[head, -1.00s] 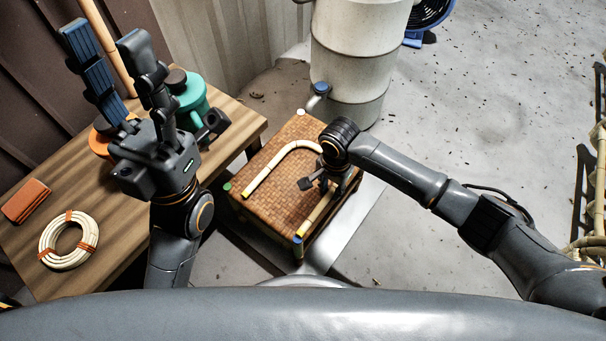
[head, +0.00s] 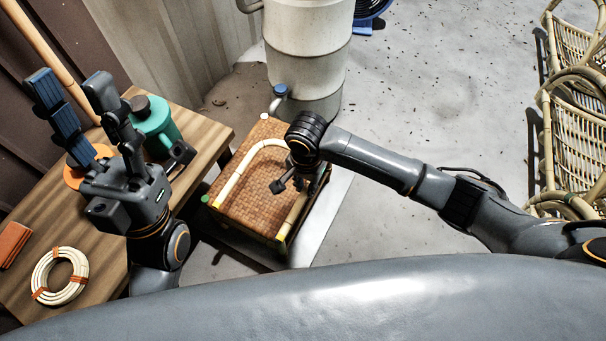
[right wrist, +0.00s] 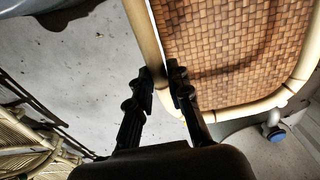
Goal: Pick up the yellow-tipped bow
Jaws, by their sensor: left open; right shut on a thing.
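The yellow-tipped bow (head: 232,182) is a pale, U-shaped bent rattan pole in the head view. It lies along the top of a woven brown box-like stand (head: 250,205), its curve at the far side and its ends toward me. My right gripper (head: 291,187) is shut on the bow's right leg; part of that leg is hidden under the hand. The right wrist view shows the pale pole (right wrist: 143,35) running down to the fingers (right wrist: 163,85) beside the woven surface. My left gripper (head: 72,95) is open, empty and raised over the wooden table.
The wooden table (head: 95,225) at left holds a tied rattan coil (head: 45,283), an orange block (head: 12,243) and a green can (head: 152,125). A pale drum (head: 305,60) stands behind the stand. Rattan chairs (head: 575,110) line the right side. Floor between is clear.

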